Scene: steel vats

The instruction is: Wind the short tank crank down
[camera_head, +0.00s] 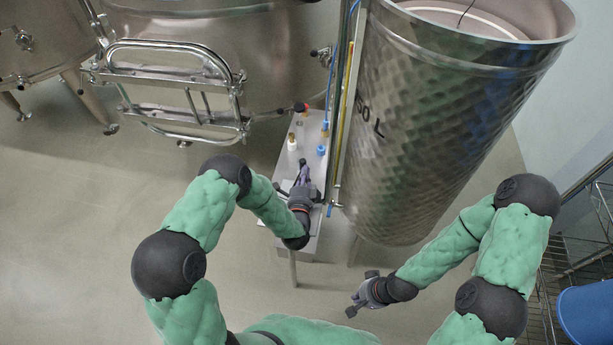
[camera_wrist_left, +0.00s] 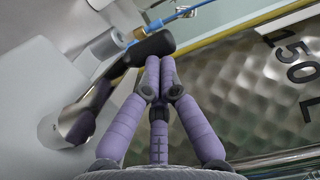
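A crank with a black handle (camera_wrist_left: 152,48) shows in the left wrist view. Its arm runs down-left to a steel hub (camera_wrist_left: 72,126) beside a pale surface. My left gripper (camera_head: 303,176) is over the narrow steel bench in the head view. In the left wrist view its purple fingers (camera_wrist_left: 160,66) are drawn together, with the tips just below the black handle. Nothing shows between the tips; whether they touch the handle I cannot tell. In the head view the crank is not clearly made out near the gripper. My right gripper (camera_head: 362,293) is open and empty above the floor.
The tall dimpled vat (camera_head: 430,120) marked in litres stands right of the bench (camera_head: 284,165). Small fittings, including a blue one (camera_head: 321,150), sit on the bench. A wide steel vat (camera_head: 225,50) is behind left. A wire rack and blue bin (camera_head: 588,312) are at right.

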